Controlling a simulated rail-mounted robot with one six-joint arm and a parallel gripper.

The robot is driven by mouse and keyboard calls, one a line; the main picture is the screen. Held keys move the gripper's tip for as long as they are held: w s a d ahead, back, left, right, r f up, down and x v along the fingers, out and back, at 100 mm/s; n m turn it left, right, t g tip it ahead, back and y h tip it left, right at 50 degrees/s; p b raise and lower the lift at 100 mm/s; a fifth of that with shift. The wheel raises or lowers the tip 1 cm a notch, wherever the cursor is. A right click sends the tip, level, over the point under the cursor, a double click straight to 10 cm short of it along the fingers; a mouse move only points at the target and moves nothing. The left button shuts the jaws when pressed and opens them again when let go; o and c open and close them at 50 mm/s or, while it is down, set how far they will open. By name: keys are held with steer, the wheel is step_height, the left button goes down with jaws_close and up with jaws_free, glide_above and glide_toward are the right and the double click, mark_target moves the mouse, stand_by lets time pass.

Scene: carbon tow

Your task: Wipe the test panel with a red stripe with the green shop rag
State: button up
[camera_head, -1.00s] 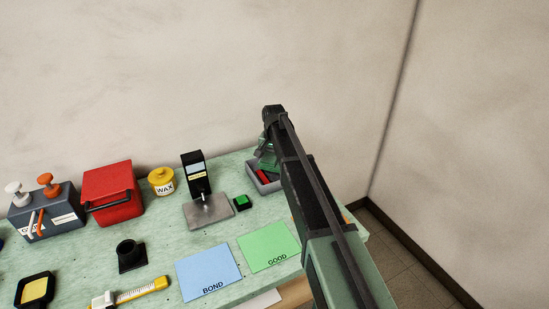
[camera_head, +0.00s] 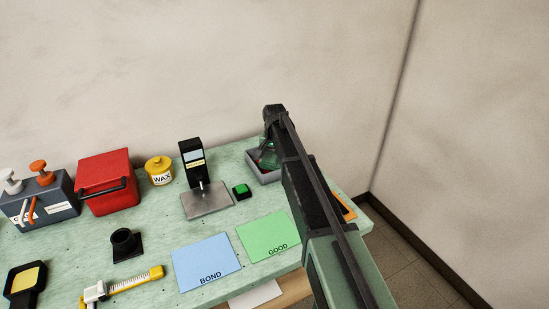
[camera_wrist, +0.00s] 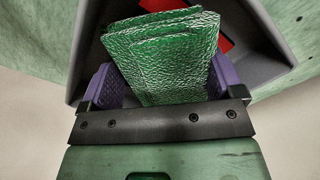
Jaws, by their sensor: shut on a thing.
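The green shop rag (camera_wrist: 165,60) is folded between the two purple finger pads of my gripper (camera_wrist: 165,85) in the wrist view. My gripper is shut on it, over a grey bin. In the head view a bit of green (camera_head: 268,159) shows at the bin, and my arm hides most of the gripper. I cannot make out a test panel with a red stripe in either view. A red piece (camera_wrist: 226,43) shows behind the rag inside the bin in the wrist view; what it is cannot be told.
The grey bin (camera_head: 264,178) stands at the back right of the green speckled bench. Left of it are a green button (camera_head: 241,190), a tester with a metal plate (camera_head: 207,200), a wax pot (camera_head: 159,172) and a red box (camera_head: 108,182). Blue BOND (camera_head: 206,262) and green GOOD (camera_head: 268,237) mats lie in front.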

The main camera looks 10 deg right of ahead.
steer(key=shift+f+b, duration=0.65)
steer(key=o, duration=0.6)
steer(key=shift+r+p, duration=0.45)
steer(key=shift+c, duration=0.4)
steer(key=c, duration=0.5)
steer(key=shift+d, duration=0.1)
